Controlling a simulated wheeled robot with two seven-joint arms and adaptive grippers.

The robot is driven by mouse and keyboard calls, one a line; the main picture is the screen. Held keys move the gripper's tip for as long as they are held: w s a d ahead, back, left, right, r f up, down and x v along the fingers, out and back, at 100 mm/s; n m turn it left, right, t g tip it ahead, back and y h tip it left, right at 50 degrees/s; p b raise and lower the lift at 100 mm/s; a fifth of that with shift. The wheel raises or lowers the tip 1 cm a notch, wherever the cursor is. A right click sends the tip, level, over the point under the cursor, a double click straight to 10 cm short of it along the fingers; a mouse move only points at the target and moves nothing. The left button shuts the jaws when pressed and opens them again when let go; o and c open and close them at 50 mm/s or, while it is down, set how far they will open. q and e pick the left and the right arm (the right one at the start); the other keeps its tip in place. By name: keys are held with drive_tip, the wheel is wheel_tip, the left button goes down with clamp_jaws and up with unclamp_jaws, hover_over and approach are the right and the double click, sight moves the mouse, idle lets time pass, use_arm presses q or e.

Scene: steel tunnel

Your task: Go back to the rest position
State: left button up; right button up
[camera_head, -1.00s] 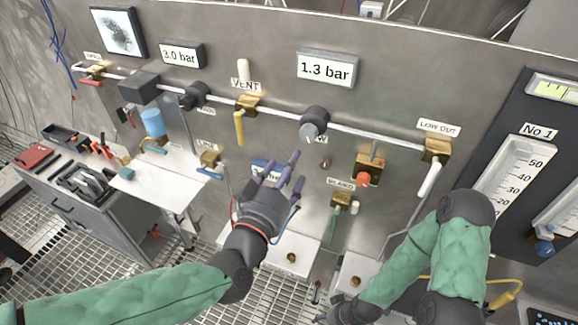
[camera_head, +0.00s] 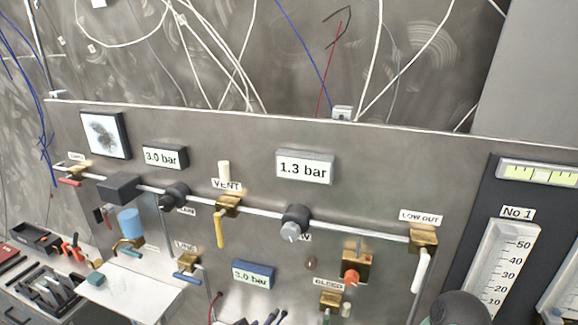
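My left gripper (camera_head: 264,318) shows only as dark fingertips at the bottom edge of the head view, in front of the steel panel (camera_head: 340,262) and below the blue-framed 3.0 bar display. The tips stand apart with nothing seen between them. The rest of that hand and arm is below the picture. Of my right arm only a dark rounded joint shows at the bottom right. My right gripper is out of view.
The panel carries a pipe with a yellow-handled vent valve (camera_head: 220,228), a black knob (camera_head: 295,222), a red-knobbed brass valve (camera_head: 354,270) and a white-handled low-out valve (camera_head: 421,262). A 1.3 bar display (camera_head: 304,168) hangs above. A tool bench (camera_head: 20,300) stands at lower left.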

use_arm(q)
wheel_tip(320, 180, down, 14)
drive_tip(key=s+a+g+b, duration=0.1)
drive_tip(key=s+a+g, duration=0.1)
drive_tip(key=g, duration=0.1)
drive_tip(key=s+a+f+n+g+b, duration=0.1)
drive_tip(key=s+f+g, duration=0.1)
drive_tip(key=s+f, duration=0.3)
drive_tip(key=s+f+n+g+b, duration=0.1)
drive_tip(key=s+f+g, duration=0.2)
drive_tip(key=s+f, duration=0.3)
drive_tip(key=s+a+f+n+g+b, duration=0.1)
drive_tip(key=s+f+g, duration=0.2)
drive_tip(key=f, duration=1.1)
drive_tip(key=shift+s+a+n+b, duration=0.3)
drive_tip(key=shift+s+b, duration=0.1)
drive_tip(key=shift+s, duration=0.85)
